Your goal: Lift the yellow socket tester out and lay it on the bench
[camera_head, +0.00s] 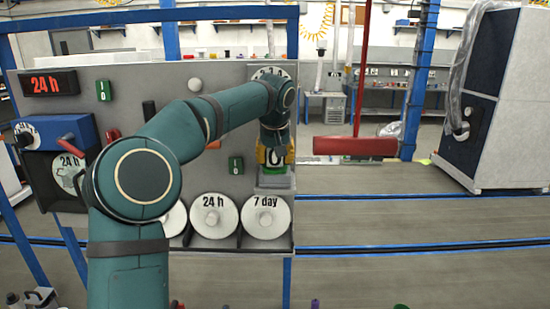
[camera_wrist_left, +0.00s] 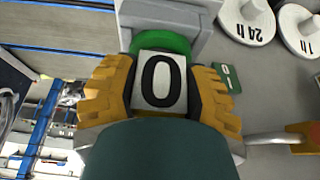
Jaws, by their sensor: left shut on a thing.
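My left gripper (camera_head: 275,157) points down at the right end of the grey panel. It is shut on the socket tester, whose white face marked 0 (camera_wrist_left: 161,82) shows between yellow ridged parts in the left wrist view. I cannot clearly separate those yellow parts from my fingers. A green part (camera_wrist_left: 163,43) shows just beyond the face, by a grey holder (camera_wrist_left: 165,14). In the head view the green part (camera_head: 277,170) is low, close to the holder (camera_head: 272,183). Whether the tester touches the holder is unclear. My right gripper is not in view.
The grey panel (camera_head: 130,80) carries a red 24 h display (camera_head: 49,83), green switches and white dials marked 24 h (camera_head: 212,215) and 7 day (camera_head: 265,216). A red bar (camera_head: 354,146) hangs to the right. No clear bare bench top shows near the gripper.

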